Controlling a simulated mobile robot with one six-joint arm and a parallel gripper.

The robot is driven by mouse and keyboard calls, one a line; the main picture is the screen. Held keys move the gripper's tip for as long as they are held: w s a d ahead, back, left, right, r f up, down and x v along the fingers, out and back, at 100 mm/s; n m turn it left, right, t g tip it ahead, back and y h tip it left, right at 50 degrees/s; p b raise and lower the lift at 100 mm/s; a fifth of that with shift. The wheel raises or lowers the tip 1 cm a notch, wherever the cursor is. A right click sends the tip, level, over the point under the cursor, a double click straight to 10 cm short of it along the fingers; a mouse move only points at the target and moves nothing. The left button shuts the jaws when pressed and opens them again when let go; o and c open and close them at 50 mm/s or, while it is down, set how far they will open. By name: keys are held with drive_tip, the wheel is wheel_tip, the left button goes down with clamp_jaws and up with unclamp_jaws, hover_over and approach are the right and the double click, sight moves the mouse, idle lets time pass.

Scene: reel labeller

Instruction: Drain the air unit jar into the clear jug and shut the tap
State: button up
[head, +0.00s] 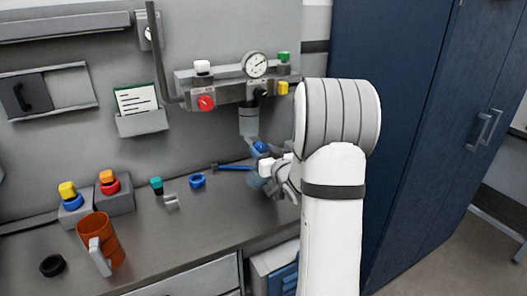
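The air unit (225,93) is a grey block on the back panel with a round gauge (255,65). Its small greyish jar (248,121) hangs below the block. A blue knob (259,147), which looks like the tap, is just under the jar. My gripper (268,167) is at this spot, right below the blue knob; I cannot tell whether it touches it. A bluish translucent shape (256,181) by the gripper may be the clear jug, mostly hidden. My arm covers the area to the right, and the fingers are too small to read.
An orange mug (101,243) and a black ring (52,265) are at the front left. Blocks with coloured caps (114,192), a teal-capped piece (157,186), a blue ring (197,181) and a blue tool (234,168) lie behind. A blue cabinet (430,120) stands right.

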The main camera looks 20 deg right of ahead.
drive_tip(key=c, duration=0.8)
drive_tip(key=n+b, duration=0.1)
drive_tip(key=b, duration=0.2)
drive_tip(key=shift+f, duration=0.3)
drive_tip(key=shift+n+b, duration=0.8)
drive_tip(key=shift+b, duration=0.4)
drive_tip(key=shift+r+n+b, duration=0.25)
drive_tip(key=shift+n+b, duration=0.65)
drive_tip(key=shift+b, duration=0.3)
drive_tip(key=o, duration=1)
drive_tip(key=shift+s+d, duration=0.1)
drive_tip(key=shift+s, duration=3.8)
